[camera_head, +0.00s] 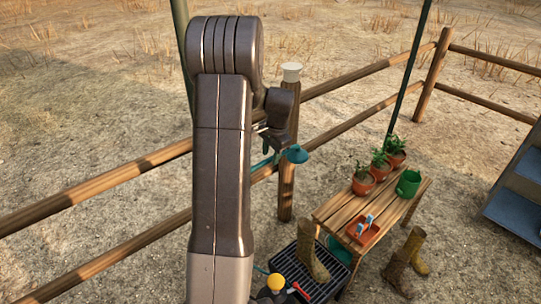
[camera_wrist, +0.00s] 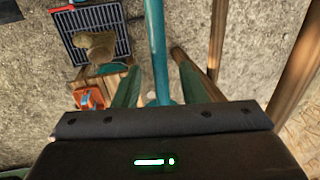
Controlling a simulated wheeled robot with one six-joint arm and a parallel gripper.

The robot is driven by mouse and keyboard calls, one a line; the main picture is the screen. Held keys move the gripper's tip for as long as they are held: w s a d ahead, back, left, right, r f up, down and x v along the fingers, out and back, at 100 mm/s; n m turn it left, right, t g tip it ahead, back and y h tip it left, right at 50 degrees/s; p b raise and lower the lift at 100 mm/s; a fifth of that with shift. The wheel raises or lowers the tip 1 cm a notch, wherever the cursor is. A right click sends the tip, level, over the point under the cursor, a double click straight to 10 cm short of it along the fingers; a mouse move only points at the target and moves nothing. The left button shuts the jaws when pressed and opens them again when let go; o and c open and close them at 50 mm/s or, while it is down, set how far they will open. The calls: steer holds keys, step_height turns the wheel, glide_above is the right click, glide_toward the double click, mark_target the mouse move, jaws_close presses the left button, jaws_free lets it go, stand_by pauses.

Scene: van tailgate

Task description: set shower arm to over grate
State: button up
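The teal shower arm (camera_head: 264,162) is a thin pipe with a round shower head (camera_head: 294,153), beside a wooden post. In the wrist view the teal pipe (camera_wrist: 156,35) runs between my two green fingers. My gripper (camera_head: 267,145) is open around the pipe, with a visible gap on each side in the wrist view (camera_wrist: 157,68). The pipe's lower end is partly hidden by the gripper body. The dark grate (camera_head: 338,250) lies on the ground below, with a boot (camera_head: 308,255) on it. The grate also shows in the wrist view (camera_wrist: 117,18), upper left.
A wooden bench (camera_head: 335,212) holds potted plants (camera_head: 380,160), a green watering can (camera_head: 408,183) and an orange tray (camera_head: 362,231). Muddy boots (camera_head: 402,262) stand in front of it. The post (camera_head: 287,190) and fence rails (camera_head: 90,187) are close behind the shower arm.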

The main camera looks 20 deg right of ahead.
steer(key=shift+w+f, duration=0.1)
steer(key=shift+f, duration=0.4)
jaws_close()
